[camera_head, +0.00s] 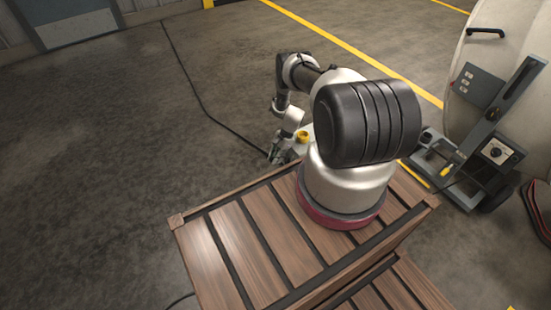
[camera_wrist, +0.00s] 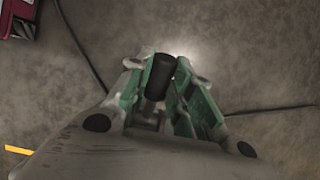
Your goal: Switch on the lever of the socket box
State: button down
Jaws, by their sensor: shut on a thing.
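My gripper (camera_head: 276,155) is low, just past the far edge of the wooden platform in the head view. In the wrist view my gripper (camera_wrist: 165,85) has green-lined fingers closed around a dark upright cylinder (camera_wrist: 160,76). The cylinder's rounded black end shows between the fingertips; its lower part is hidden by the gripper. I cannot tell whether it is the lever. The socket box cannot be made out clearly in either view; my arm covers much of that area in the head view.
A dark cable (camera_head: 195,88) runs across the concrete floor towards my gripper. A grey stand (camera_head: 465,160) with a control panel is at the right. A red and pale object (camera_wrist: 18,18) shows at the wrist view's upper left.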

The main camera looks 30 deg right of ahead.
jog(key=c, duration=1.3)
grip_release()
jog(key=shift+d, duration=0.1)
jog(key=shift+o, duration=0.2)
jog(key=v, duration=1.2)
